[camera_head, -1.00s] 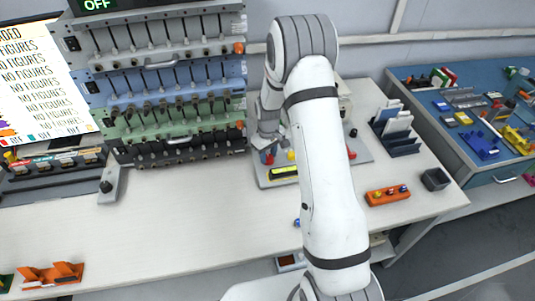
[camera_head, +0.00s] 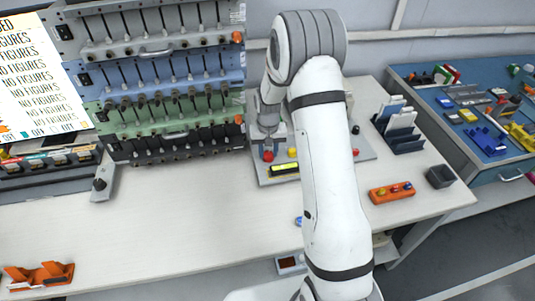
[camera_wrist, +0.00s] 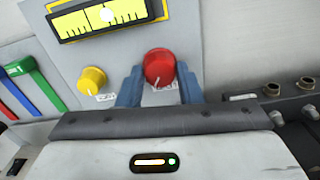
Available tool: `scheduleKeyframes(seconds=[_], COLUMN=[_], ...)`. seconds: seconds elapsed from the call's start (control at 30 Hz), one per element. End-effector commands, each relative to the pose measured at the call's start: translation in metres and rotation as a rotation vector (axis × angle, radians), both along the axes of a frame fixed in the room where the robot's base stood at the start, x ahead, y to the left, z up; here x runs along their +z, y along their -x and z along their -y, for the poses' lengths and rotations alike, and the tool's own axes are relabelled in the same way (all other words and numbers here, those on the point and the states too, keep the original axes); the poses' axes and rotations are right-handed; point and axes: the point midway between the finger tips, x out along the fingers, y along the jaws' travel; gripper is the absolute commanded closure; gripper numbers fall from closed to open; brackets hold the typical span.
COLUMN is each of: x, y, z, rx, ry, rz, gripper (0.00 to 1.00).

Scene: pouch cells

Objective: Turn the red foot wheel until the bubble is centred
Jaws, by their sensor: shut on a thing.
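The red foot wheel (camera_wrist: 159,66) is a round red knob on a pale grey plate. It also shows in the head view (camera_head: 268,156), under my wrist. My gripper (camera_wrist: 160,84) has one blue finger on each side of the wheel and is shut on it. The yellow level vial (camera_wrist: 75,27) lies beside the wheel, with dark scale marks. Its pale bubble (camera_wrist: 106,15) appears close to the middle of the scale; the exact offset is too small to tell. The vial also shows in the head view (camera_head: 285,169).
A yellow knob (camera_wrist: 92,81) sits near the red wheel on the same plate. A rack of cabled units (camera_head: 175,105) stands left of my arm. A dark holder with cards (camera_head: 400,140) and an orange block with knobs (camera_head: 391,192) stand right. The bench front left is mostly clear.

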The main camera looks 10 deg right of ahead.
Motion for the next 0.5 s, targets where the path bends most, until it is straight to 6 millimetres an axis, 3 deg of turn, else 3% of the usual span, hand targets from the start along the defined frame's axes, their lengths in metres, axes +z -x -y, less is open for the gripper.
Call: scheduleKeyframes(seconds=[0.5], x=[-0.0015], y=[-0.0007], z=[0.0003], rx=[-0.487], ry=[0.000], rz=[0.002], gripper=[0.91])
